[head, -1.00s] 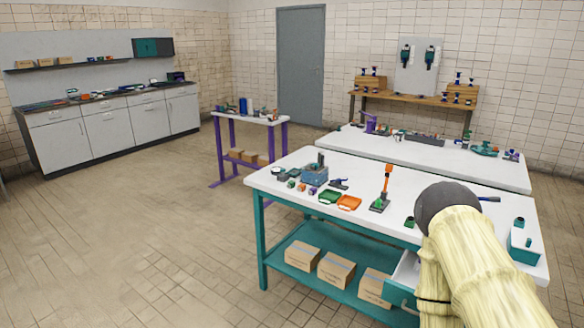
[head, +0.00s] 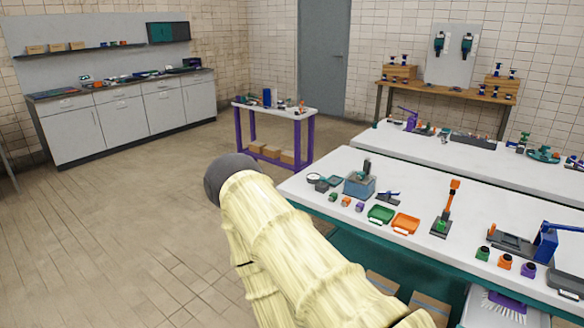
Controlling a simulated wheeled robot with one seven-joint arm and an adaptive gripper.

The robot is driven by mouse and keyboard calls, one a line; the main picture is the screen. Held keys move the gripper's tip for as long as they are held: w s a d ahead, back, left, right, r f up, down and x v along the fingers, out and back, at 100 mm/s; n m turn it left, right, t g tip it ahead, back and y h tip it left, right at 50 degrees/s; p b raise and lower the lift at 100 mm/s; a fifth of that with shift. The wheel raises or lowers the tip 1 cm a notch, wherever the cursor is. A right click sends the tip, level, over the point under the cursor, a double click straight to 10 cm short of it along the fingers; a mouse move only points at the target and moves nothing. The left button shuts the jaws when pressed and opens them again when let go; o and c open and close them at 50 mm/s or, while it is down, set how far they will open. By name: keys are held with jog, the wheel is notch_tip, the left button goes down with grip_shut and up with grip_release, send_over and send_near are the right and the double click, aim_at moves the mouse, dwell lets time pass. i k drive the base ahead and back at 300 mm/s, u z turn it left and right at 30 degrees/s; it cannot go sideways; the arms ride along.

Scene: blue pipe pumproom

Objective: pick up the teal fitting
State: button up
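I cannot tell which small part is the teal fitting. Small teal-looking or dark green parts lie on the near white-topped bench (head: 345,160), among them a dark teal block (head: 321,187) near its left end and a green-topped piece (head: 483,254) near its right front edge. My arm, in a pale yellow sleeve with a dark round joint, crosses the lower middle of the head view in front of the bench's left end. My gripper is not in view, so its opening and contents are hidden.
The near bench also holds a blue-grey bin (head: 359,186), a green tray (head: 381,214), an orange tray (head: 405,223), an upright orange-handled tool (head: 449,205) and a blue vise-like tool (head: 545,243). A purple-legged table (head: 309,140) stands behind. The tiled floor at left is clear.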

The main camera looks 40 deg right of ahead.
aim_at(360, 175)
jog(key=u, duration=0.1)
jog(key=i, duration=1.1)
jog(key=z, duration=1.05)
jog(key=i, duration=0.7)
jog(key=z, duration=0.8)
